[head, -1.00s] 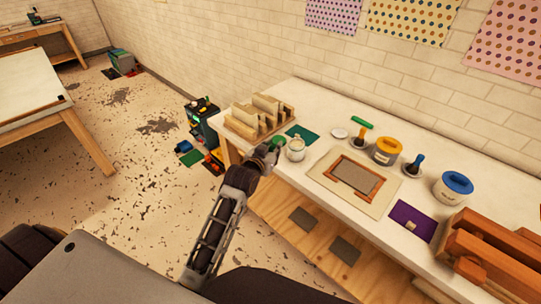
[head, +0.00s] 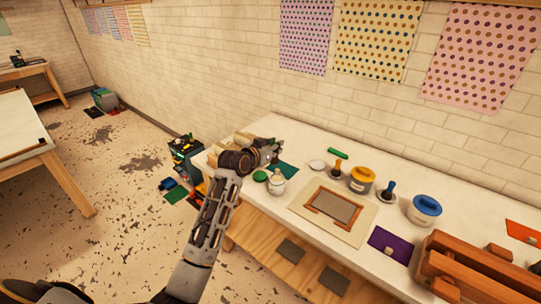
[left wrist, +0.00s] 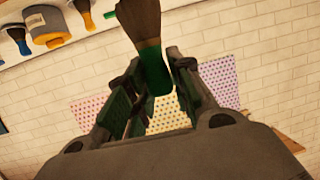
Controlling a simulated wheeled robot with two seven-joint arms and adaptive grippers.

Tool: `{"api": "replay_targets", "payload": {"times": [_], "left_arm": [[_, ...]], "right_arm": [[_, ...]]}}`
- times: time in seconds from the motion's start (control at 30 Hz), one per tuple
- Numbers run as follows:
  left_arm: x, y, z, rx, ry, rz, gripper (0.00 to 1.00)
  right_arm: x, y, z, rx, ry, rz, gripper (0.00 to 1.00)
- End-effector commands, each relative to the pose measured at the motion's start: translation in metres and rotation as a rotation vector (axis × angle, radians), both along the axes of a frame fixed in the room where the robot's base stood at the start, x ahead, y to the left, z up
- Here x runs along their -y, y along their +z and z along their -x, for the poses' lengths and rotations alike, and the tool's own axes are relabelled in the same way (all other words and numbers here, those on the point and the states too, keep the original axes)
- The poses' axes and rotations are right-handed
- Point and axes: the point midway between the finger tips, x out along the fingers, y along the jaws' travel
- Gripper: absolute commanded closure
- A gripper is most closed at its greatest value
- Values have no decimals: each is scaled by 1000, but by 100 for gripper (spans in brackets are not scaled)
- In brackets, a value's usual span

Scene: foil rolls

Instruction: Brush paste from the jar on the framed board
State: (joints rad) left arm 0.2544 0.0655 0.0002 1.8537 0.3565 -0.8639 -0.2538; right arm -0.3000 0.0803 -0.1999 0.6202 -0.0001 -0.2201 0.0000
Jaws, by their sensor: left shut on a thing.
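My left gripper (head: 272,152) is raised over the back left of the table, behind the jar. In the left wrist view my left gripper (left wrist: 150,100) is shut on a brush (left wrist: 154,72) with a green body and dark brown bristles. The brush is hard to make out in the head view. The framed board (head: 299,209) lies flat to the right, a brown frame around a grey-brown panel (head: 335,206). My right gripper is not in view.
Wooden blocks (head: 470,270) fill the right end.

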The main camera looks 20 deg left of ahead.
Motion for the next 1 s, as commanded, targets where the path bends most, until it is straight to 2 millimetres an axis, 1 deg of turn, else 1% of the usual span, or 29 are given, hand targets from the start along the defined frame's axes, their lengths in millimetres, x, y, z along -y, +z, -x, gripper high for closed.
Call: {"api": "replay_targets", "payload": {"times": [0.03, 0.13, 0.43, 1.0], "left_arm": [[1, 2, -5, -1, -20, 1, 100], [4, -5, -10, -4, -60, 1, 100], [9, -27, -15, -2, -133, 1, 100], [10, -31, -15, -1, -140, 0, 100]], "right_arm": [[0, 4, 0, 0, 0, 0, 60], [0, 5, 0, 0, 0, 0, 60], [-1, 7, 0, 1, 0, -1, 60], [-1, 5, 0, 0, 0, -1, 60]]}}
